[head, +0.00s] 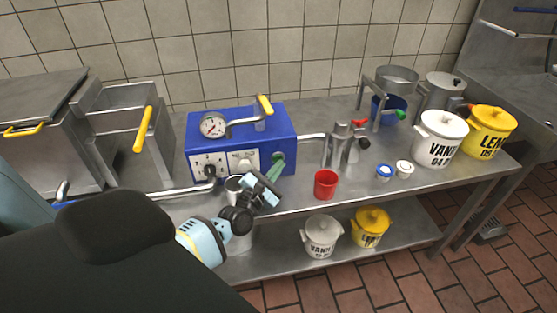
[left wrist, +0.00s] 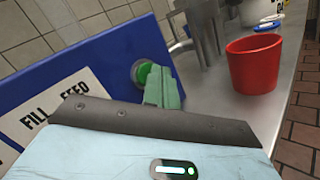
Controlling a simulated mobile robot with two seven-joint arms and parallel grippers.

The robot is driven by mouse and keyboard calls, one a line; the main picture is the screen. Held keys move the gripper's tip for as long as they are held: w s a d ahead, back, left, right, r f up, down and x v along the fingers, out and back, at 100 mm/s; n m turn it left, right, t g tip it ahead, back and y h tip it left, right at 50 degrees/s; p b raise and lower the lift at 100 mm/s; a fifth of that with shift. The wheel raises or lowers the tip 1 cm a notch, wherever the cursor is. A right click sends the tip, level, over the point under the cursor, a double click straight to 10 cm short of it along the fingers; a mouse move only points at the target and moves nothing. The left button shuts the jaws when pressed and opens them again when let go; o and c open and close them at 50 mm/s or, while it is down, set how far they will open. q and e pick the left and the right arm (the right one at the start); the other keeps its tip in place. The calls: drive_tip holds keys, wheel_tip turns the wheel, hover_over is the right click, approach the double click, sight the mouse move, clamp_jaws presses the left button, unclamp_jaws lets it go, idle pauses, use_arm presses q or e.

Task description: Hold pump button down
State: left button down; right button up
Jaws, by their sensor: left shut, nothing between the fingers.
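The blue pump box (head: 250,120) stands on the steel counter, with a round gauge (head: 213,125) and a yellow-handled lever on top. Its front has white labels; in the left wrist view one reads FILL and FEED. The round green pump button (left wrist: 142,72) sits on the blue front face (left wrist: 105,62), partly hidden by my fingers. My left gripper (head: 277,166) is shut with nothing between its fingers. Its pale green fingertips (left wrist: 160,86) are at the button in the left wrist view; I cannot tell whether they press it. My right gripper is not in view.
A red cup (head: 326,184) stands right of the pump box, near the counter's front edge. A steel nozzle assembly (head: 340,145) stands behind it. White (head: 440,140) and yellow (head: 489,132) lidded pots stand at the right. Fryers (head: 130,120) are at the left.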

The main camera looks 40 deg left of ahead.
use_arm(q)
drive_tip(key=shift+w+a, duration=0.15)
drive_tip(key=shift+a, duration=0.05)
idle(0.3)
drive_tip(key=shift+w+a+b, duration=0.1)
drive_tip(key=shift+a+b, duration=0.05)
drive_tip(key=shift+b, duration=0.15)
idle(0.4)
idle(0.9)
idle(0.8)
idle(2.4)
idle(0.4)
drive_tip(key=shift+s+d+p, duration=0.3)
drive_tip(key=shift+s+d, duration=0.25)
drive_tip(key=shift+d, duration=0.1)
